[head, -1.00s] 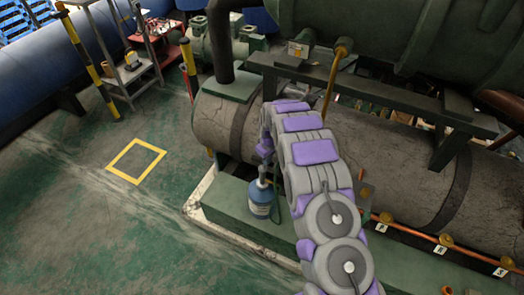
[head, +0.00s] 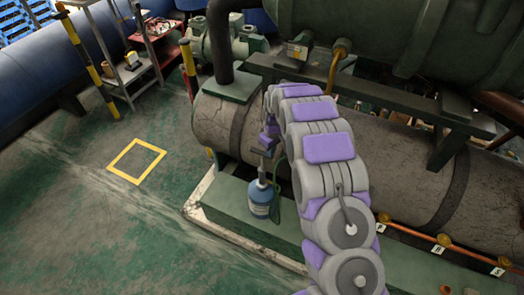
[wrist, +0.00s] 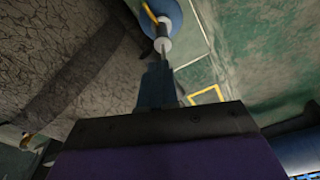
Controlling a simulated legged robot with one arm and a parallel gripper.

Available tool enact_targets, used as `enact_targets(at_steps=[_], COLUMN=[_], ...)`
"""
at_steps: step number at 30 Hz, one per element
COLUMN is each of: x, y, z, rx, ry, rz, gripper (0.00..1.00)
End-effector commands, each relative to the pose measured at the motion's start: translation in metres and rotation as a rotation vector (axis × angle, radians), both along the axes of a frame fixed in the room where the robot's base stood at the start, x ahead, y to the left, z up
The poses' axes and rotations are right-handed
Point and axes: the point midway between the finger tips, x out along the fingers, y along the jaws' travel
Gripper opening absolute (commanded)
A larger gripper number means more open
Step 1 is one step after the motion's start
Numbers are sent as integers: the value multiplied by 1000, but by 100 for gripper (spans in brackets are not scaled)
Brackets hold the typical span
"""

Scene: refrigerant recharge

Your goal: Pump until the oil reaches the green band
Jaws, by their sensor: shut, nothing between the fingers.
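A blue oil bottle (head: 261,202) with a pump on top stands upright on the green base plate beside the large grey cylinder. In the wrist view its blue body (wrist: 165,14) and white collar (wrist: 163,44) show at the top, and a thin rod runs from the collar toward my fingertips. My gripper (head: 267,150) is above the bottle, pointing down; its dark fingers (wrist: 160,75) look shut. I cannot tell whether they touch the pump's top. A green hose hangs at the bottle's right. I cannot make out the green band or oil level.
The grey cylinder (head: 225,122) lies behind the bottle. A copper pipe with brass valves and small white tags (head: 442,250) runs at the right. A yellow square (head: 136,160) marks clear floor at the left. A shelf cart (head: 130,72) stands at the back left.

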Motion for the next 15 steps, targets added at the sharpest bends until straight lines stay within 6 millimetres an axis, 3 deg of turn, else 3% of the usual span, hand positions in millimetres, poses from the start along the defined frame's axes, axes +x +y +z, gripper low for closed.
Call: enact_targets(at_steps=[9, 15], x=[-3, -6], y=[-3, -5], z=[72, 94], rx=[0, -1], ry=[-4, 1], rz=[0, 1], gripper=[0, 0])
